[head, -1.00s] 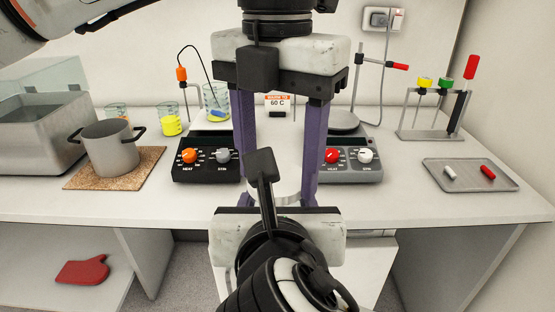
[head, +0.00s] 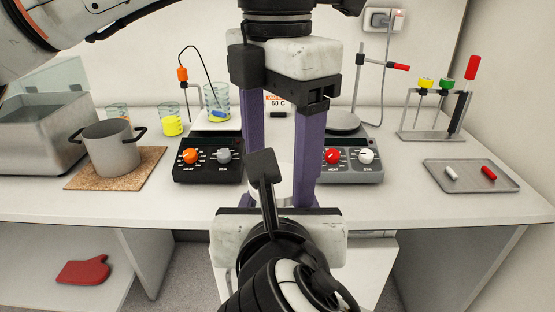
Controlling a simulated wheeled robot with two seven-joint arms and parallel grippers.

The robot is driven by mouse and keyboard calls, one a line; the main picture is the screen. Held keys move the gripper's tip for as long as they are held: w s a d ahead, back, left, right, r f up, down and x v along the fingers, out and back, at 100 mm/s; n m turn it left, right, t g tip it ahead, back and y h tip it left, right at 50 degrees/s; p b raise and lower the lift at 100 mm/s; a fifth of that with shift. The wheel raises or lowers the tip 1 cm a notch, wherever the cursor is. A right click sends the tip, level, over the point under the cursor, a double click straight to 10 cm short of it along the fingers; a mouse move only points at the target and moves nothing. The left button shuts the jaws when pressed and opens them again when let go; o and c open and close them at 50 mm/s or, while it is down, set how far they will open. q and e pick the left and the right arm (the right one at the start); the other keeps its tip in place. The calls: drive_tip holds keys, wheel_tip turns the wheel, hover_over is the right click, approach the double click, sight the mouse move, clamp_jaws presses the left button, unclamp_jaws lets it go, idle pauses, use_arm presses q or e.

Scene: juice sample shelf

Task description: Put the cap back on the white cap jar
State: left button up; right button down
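My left gripper (head: 279,196) comes down from the top centre, with its two purple fingers pointing down and set apart. A pale, whitish rounded shape (head: 286,182) shows between the lower parts of the fingers. It may be the white cap jar, but it is mostly hidden by the fingers and my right gripper. I cannot make out a cap. My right gripper (head: 279,222) is at the bottom centre, below the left fingertips and facing away. Its white body shows, but its fingers are hidden, so I cannot tell what it holds.
A black hotplate (head: 208,172) and a grey hotplate (head: 352,166) stand either side of the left fingers. A pot (head: 110,152) sits on a cork mat at left. At right are a tray (head: 472,184) with small bars and a rack (head: 432,135). Bare table lies in front.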

use_arm(q)
drive_tip(key=shift+s+d, duration=0.2)
drive_tip(key=shift+r, duration=2.3)
drive_tip(key=shift+a, duration=0.1)
drive_tip(key=shift+w, duration=0.1)
drive_tip(key=shift+r, duration=0.1)
drive_tip(key=shift+c, duration=1)
wheel_tip(320, 180, up, 3)
drive_tip(key=shift+r+n, duration=0.1)
drive_tip(key=shift+n, duration=0.8)
drive_tip(key=shift+f, duration=4)
